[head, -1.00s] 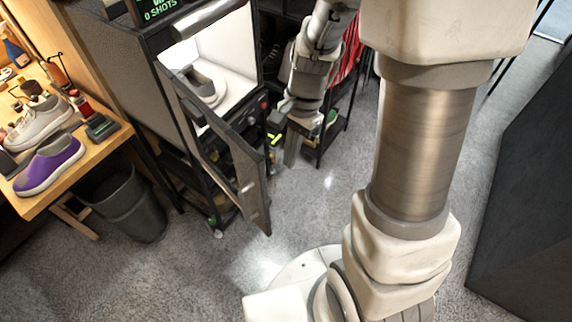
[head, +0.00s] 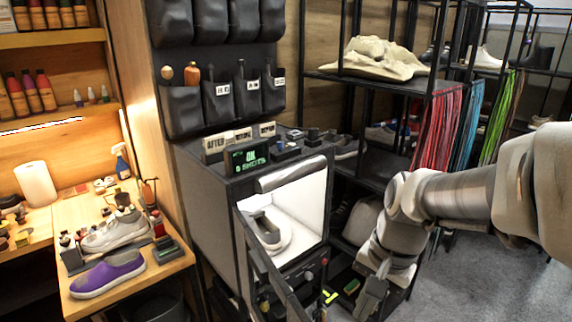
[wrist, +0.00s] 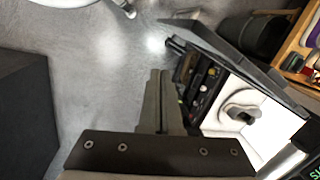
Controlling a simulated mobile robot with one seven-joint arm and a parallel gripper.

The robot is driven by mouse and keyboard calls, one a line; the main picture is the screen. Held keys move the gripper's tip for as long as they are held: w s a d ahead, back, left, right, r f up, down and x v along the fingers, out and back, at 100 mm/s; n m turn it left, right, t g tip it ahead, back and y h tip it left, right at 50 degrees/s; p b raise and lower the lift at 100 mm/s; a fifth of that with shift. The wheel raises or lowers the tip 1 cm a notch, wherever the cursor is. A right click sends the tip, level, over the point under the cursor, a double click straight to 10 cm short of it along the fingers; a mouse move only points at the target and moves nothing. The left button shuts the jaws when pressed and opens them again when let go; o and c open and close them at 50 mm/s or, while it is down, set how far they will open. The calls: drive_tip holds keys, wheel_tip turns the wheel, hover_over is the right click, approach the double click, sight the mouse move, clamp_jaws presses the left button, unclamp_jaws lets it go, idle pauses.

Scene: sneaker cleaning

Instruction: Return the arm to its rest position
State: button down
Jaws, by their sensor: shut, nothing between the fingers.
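My gripper (head: 366,303) hangs pointing down at the right front of the photo booth, apart from it, with its lower tip close to the picture's bottom edge. In the wrist view my gripper (wrist: 159,74) has its two fingers together, with nothing between them, over the grey floor. The lit white booth (head: 312,207) holds a pale sneaker (head: 270,234), which also shows in the wrist view (wrist: 240,112). The booth's dark door (head: 262,268) stands open at its front.
A wooden bench (head: 178,268) at left bears a purple shoe (head: 108,272) and a whitish sneaker (head: 115,231). A black rack (head: 390,84) with hanging laces (head: 437,130) stands behind my arm. Grey floor (head: 452,275) is clear at right. A dark block (wrist: 28,110) shows in the wrist view.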

drive_tip(key=s+r+n+t+h, duration=0.1)
drive_tip(key=s+r+n+t, duration=0.4)
drive_tip(key=s+r+n, duration=0.2)
drive_tip(key=shift+d+r+n+h, duration=0.3)
drive_tip(key=shift+r+h, duration=0.1)
drive_tip(key=shift+r, duration=0.3)
